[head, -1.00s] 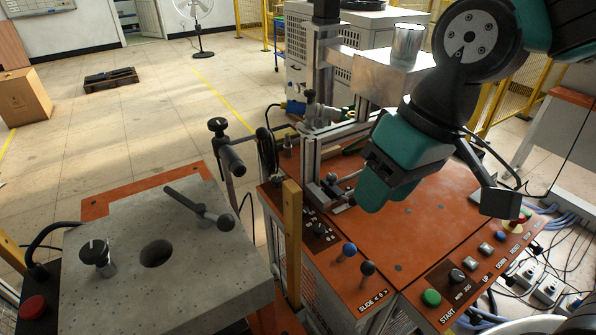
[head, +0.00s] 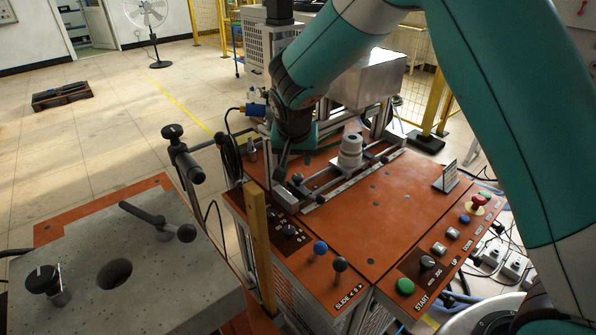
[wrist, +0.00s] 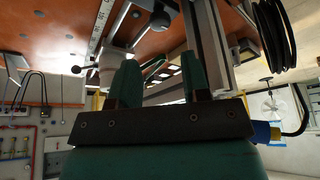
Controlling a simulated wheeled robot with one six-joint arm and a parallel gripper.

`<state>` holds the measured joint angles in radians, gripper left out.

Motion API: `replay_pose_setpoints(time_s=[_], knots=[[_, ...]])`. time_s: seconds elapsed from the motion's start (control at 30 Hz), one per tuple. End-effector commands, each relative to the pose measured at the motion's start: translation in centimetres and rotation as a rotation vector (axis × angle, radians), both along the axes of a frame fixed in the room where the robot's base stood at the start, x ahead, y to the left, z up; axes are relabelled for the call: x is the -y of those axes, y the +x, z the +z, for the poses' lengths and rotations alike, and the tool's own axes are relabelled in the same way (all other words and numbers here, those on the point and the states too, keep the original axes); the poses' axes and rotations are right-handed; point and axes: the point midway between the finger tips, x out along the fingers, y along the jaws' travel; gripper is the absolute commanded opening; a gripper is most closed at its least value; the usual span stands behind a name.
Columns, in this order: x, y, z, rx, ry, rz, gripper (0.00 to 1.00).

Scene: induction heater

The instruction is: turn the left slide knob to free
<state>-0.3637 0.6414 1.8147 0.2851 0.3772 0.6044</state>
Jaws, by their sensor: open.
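The left slide knob (head: 297,179), small and black, sits at the near left end of the metal slide rail on the orange bench. In the wrist view a black knob (wrist: 160,20), which appears to be the same one, is above and beyond my fingertips. My gripper (head: 285,160) is over the left part of the slide, close to that knob, and partly blocked by my arm. In the wrist view my two green fingers (wrist: 160,72) are apart with nothing held between them. I cannot read the knob's setting.
A pale stacked cylinder (head: 349,152) stands on the slide, with another black knob (head: 384,160) to its right. Blue (head: 320,247) and black (head: 340,264) ball levers stand on the front panel. A metal upright post stands close to my fingers.

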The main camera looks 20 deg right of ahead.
Motion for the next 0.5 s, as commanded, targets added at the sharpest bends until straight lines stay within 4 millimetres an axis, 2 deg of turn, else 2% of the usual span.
replay_pose_setpoints(time_s=[0.1,0.3,0.5], knots=[[0.5,0.9,-2.5,-0.005,-0.001,-0.001,0.43],[1.0,2.3,-6.0,-0.004,-0.001,0.000,0.43],[1.2,3.1,-8.0,-0.001,0.001,0.001,0.43]])
